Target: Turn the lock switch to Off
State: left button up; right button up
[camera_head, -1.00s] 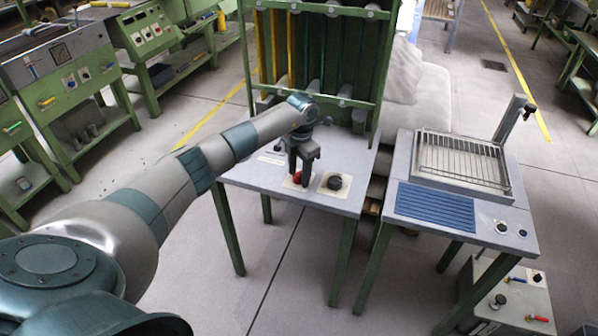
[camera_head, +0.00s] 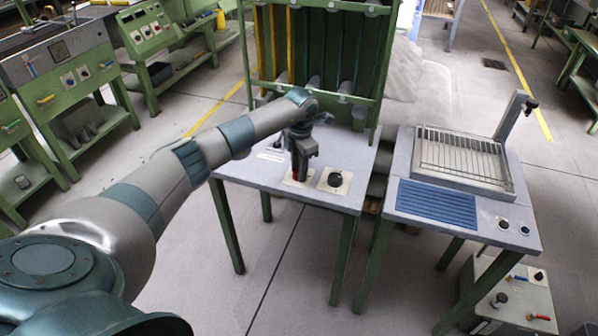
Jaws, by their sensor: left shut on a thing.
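The red lock switch (camera_head: 295,177) sits on a small pale plate on the grey table top. A black knob (camera_head: 335,180) on its own pale plate is just to its right. My left gripper (camera_head: 298,174) points down onto the red switch and is shut on it. The fingers hide most of the switch, so its setting cannot be read. My right gripper is not in view.
A green rack (camera_head: 318,60) with yellow and dark uprights stands at the table's back. A second table (camera_head: 405,222) with a wire grid tray (camera_head: 462,155) is to the right. Green control consoles (camera_head: 75,75) stand at the left. Open floor lies in front.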

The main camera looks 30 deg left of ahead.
pick_arm(q)
jog(key=m+b, duration=0.3)
jog(key=shift+f+m, duration=0.15)
jog(key=shift+m, duration=0.15)
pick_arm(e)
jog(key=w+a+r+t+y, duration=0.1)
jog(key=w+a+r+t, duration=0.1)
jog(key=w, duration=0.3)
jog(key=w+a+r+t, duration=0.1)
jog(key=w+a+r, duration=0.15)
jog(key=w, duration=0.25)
pick_arm(q)
jog(key=shift+m+b, duration=0.4)
jog(key=shift+b, duration=0.05)
jog(key=m+b, duration=0.2)
jog(key=m, duration=0.1)
jog(key=shift+s+m+b, duration=0.1)
jog(key=shift+m+b, duration=0.75)
jog(key=shift+m, duration=0.25)
jog(key=shift+r+m, duration=0.2)
jog(key=shift+m, duration=0.3)
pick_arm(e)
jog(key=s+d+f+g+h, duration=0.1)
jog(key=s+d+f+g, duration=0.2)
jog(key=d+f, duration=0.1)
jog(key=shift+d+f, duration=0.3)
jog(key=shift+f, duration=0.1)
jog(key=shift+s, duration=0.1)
